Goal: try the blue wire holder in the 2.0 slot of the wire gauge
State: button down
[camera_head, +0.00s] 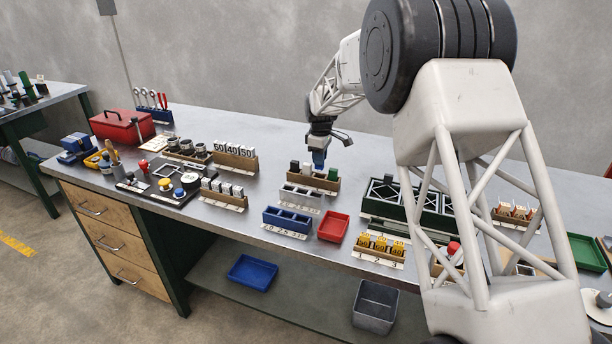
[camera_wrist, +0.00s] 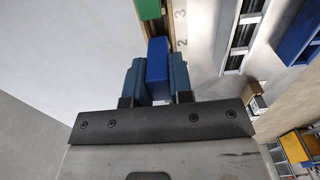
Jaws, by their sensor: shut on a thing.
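My gripper (camera_head: 320,148) points down and is shut on the blue wire holder (camera_head: 319,160), which also shows between the two fingers in the wrist view (camera_wrist: 158,68). The holder is upright at the wooden rack (camera_head: 325,185); I cannot tell if its lower end is still seated there. A green holder (camera_head: 333,174) stands in the rack to its right, a white one and a black one to its left. In front of the rack are a grey slotted block (camera_head: 300,197) and a blue slotted block (camera_head: 287,220), both with number labels. I cannot tell for sure which is the wire gauge.
A red tray (camera_head: 333,227) lies right of the blue block. A rack of yellow tags (camera_head: 380,250) stands near the front edge, and dark green framed trays (camera_head: 410,205) are to the right. A rack with 60, 40 and 50 signs (camera_head: 235,157) is to the left.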

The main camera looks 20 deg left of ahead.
jog(key=s+a+r, duration=0.3)
jog(key=s+a, duration=0.4)
jog(key=s, duration=0.4)
jog(key=shift+r, duration=0.35)
jog(key=shift+f, duration=0.2)
jog(key=shift+f, duration=3.45)
jog(key=c, duration=0.9)
grip_release()
jog(key=shift+r, duration=0.15)
